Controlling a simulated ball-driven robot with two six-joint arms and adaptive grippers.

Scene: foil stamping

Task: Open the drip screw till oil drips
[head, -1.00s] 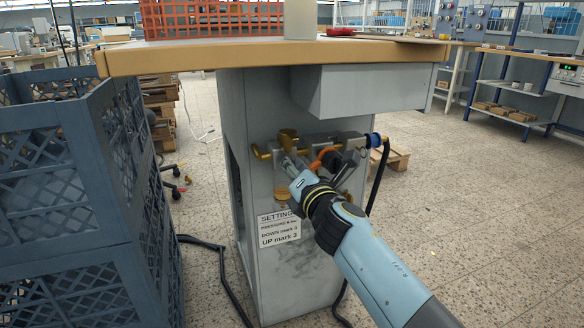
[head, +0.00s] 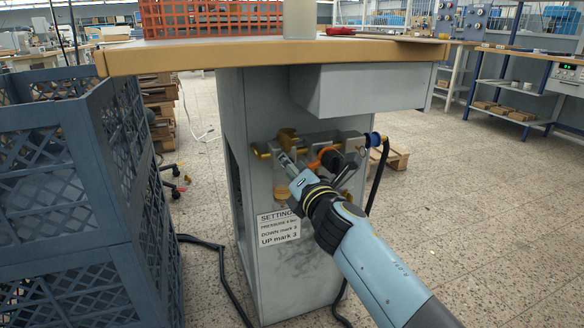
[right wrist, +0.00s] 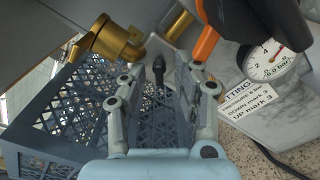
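The air-service unit with brass fittings (head: 286,138) is mounted on the grey cabinet under the table. My right gripper (head: 287,161) reaches up to it from the lower right. In the right wrist view my right gripper (right wrist: 163,74) has its two fingers apart. A small dark knob (right wrist: 158,68) shows between the fingertips, and I see no finger touching it. I cannot tell whether this is the drip screw. A brass fitting (right wrist: 112,42) is left of the fingers. No oil drop can be made out. My left gripper is not in view.
An orange lever (right wrist: 207,40) and a pressure gauge (right wrist: 270,60) sit close right of the fingers. A settings label (head: 279,227) is below the unit. Blue crates (head: 60,190) stand at the left. The table edge (head: 270,55) overhangs above.

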